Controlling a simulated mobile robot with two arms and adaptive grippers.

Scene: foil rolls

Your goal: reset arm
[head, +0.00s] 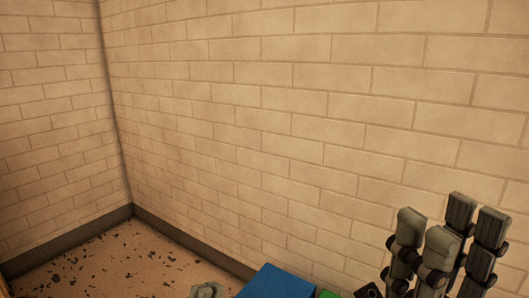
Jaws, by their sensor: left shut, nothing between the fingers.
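My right gripper (448,225) stands at the bottom right with its dark and grey finger segments pointing up. Its fingertips show apart, with wall visible between some of them, and I see nothing held. My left gripper (207,290) seems to be the small grey tip at the bottom edge, left of the blue surface; it is shut and empty, and the rest is cut off by the frame. No foil roll can be made out.
A blue flat-topped object (275,283) lies at the bottom edge, with a small green piece (328,293) and a dark item beside it. Pale brick walls (250,120) meet in a corner at left. The speckled floor (120,262) there is clear.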

